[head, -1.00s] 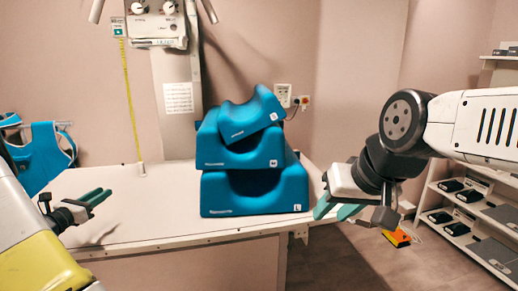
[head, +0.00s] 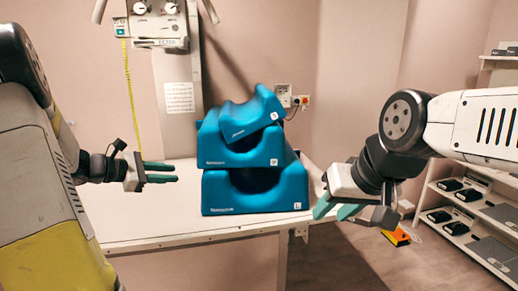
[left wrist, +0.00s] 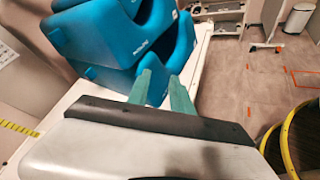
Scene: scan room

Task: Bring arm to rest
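My left gripper (head: 176,173) hangs above the left part of the white table, its green fingers pointing right toward the blue supports. A gap shows between the fingers, and nothing is between them; they also show in the left wrist view (left wrist: 164,88). My right gripper (head: 329,214) is at the table's right end, fingers pointing down and left, parted and empty. It overlaps the table's right edge in the head view; I cannot tell whether it touches.
Three blue curved supports are stacked on the white table (head: 150,215): large (head: 255,200), middle (head: 240,155) and a tilted small one (head: 245,118). A shelf rack (head: 470,215) stands at right. An orange item (head: 396,237) lies on the floor.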

